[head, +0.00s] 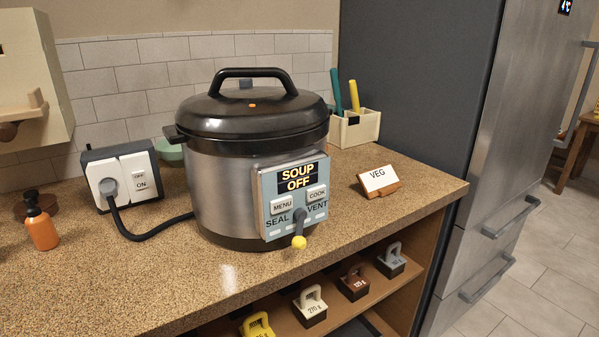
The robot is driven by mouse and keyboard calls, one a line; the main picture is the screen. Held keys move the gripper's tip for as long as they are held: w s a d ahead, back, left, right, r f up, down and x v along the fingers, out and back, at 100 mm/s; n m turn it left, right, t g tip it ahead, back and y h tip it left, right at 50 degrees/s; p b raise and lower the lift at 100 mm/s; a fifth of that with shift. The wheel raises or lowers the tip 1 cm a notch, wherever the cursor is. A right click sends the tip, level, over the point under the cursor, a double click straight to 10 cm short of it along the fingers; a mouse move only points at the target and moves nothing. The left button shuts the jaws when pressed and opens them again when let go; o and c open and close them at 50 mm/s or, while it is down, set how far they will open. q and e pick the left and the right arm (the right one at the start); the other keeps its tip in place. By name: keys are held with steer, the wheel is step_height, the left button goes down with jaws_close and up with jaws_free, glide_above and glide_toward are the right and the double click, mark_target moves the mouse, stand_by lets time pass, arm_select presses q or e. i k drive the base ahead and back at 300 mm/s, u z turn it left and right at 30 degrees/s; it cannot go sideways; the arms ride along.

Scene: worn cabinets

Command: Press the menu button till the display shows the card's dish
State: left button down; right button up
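A steel pressure cooker (217,190) with a black domed lid (255,117) stands on the speckled counter. The lid is on. Its blue front panel holds a dark display (297,177) that reads "SOUP OFF". The menu button (282,205) is below the display at left, with the cook button (316,193) to its right. A lever with a yellow knob (299,242) hangs down between the words SEAL and VENT. A white card (378,179) reading "VEG" stands in a wooden holder right of the cooker. Neither of my grippers shows in the head view.
A wall socket (122,178) marked "ON" has a plug in it, with a black cord running to the cooker. An orange bottle (41,229) stands at left. A utensil box (355,129) stands behind. Several handled weights sit on the shelf below. The counter's front is clear.

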mark_target(282, 204)
steer(key=u, duration=1.45)
steer(key=k, duration=0.85)
steer(key=z, duration=1.35)
steer(key=i, duration=0.5)
steer(key=z, duration=0.05)
